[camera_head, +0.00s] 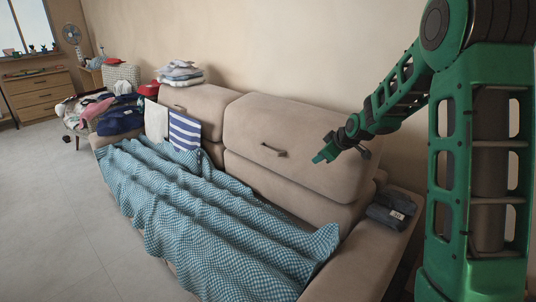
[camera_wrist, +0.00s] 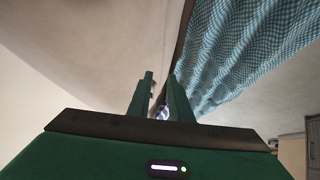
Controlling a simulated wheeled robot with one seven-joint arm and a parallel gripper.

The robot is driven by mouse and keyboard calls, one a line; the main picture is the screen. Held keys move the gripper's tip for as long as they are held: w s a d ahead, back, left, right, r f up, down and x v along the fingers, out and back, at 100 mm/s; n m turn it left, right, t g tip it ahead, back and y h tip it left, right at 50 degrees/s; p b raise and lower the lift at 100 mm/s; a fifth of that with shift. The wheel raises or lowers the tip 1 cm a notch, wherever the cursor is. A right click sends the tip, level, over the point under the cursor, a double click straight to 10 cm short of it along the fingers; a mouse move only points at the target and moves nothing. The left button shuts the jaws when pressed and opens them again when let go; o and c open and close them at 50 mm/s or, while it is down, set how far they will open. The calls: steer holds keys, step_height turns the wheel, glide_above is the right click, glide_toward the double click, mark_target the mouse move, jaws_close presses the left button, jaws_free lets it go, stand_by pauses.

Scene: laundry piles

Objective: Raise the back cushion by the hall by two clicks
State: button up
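A long beige sofa (camera_head: 374,236) stands along the wall with two back cushions. The nearer back cushion (camera_head: 290,125) has a dark handle (camera_head: 273,150) on its front. The farther back cushion (camera_head: 205,101) has a smaller handle (camera_head: 180,108), partly behind draped cloths. No hall shows, so I cannot tell which cushion is by it. My gripper (camera_head: 320,159) is in front of the nearer cushion's right part, right of its handle and apart from it. In the wrist view, my gripper's fingers (camera_wrist: 161,76) stand apart with nothing held between them.
A blue checked blanket (camera_head: 205,215) covers the seat. A striped cloth (camera_head: 185,131) and a white cloth (camera_head: 156,120) hang by the farther cushion; folded clothes (camera_head: 180,73) lie on top. The floor at left is clear.

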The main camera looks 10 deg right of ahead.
mark_target(271, 151)
steer(key=w+a+f+n+t+y, duration=0.1)
steer(key=w+a+f+t, duration=0.1)
steer(key=w, duration=0.7)
steer(key=w+a+f+n+t+y, duration=0.1)
steer(key=w+a+f+n, duration=0.1)
steer(key=w+a+f, duration=0.3)
steer(key=w+a+f+n+t+y, duration=0.1)
steer(key=w+a+f, duration=0.3)
steer(key=w, duration=1)
steer(key=shift+a+f+n+t+y, duration=0.2)
steer(key=shift+a+n+t+y, duration=0.1)
steer(key=shift+a+n+t, duration=0.6)
steer(key=shift+a, duration=0.15)
steer(key=shift+c, duration=0.6)
jaws_close()
